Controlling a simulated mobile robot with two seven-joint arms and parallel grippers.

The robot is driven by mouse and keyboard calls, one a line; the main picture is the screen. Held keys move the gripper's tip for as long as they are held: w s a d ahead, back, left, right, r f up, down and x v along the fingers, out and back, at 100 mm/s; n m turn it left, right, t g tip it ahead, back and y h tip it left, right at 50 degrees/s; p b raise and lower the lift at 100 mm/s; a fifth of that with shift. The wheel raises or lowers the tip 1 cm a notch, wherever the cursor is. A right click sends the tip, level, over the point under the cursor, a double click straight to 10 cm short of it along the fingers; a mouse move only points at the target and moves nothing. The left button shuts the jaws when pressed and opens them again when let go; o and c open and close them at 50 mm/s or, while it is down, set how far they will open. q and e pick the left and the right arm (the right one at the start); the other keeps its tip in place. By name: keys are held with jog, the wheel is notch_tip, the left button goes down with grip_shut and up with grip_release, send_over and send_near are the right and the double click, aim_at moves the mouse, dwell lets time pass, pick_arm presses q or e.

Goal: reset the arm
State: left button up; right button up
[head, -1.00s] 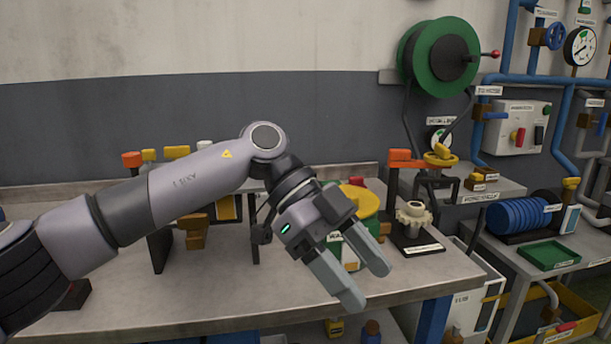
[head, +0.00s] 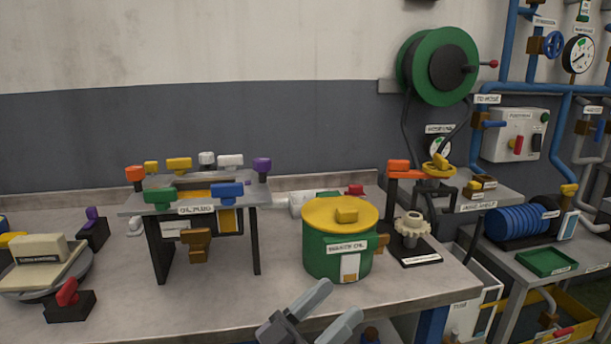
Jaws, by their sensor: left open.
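My left gripper (head: 325,318) is low at the bottom edge of the head view, in front of the workbench (head: 205,300). Its two grey fingers are spread apart with nothing between them. Only the fingers and a bit of the gripper body show; the rest of the left arm is below the picture. The fingers are nearer to me than the green drum with a yellow lid (head: 338,255) and show below it. My right gripper is not in view.
A small rack with coloured handles (head: 197,210) stands left of the drum. A scale-like tray (head: 45,280) and a red-handled block (head: 69,302) are at far left. A gear on a stand (head: 411,230) is at right. A green hose reel (head: 438,67) hangs on the wall.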

pick_arm(q)
jog(key=a+f+n+t+y, duration=0.5)
jog(key=a+f+n+y, duration=0.25)
jog(key=f+y, duration=0.2)
jog(key=s+a+f+n+g+y+p, duration=0.1)
jog(key=s+a+f+g+y, duration=0.6)
jog(key=s+a+f, duration=0.9)
notch_tip(320, 180, down, 4)
jog(key=shift+s+a+r+y+p, duration=0.15)
jog(key=shift+s+y+p, duration=0.4)
jog(key=shift+s+y, duration=0.3)
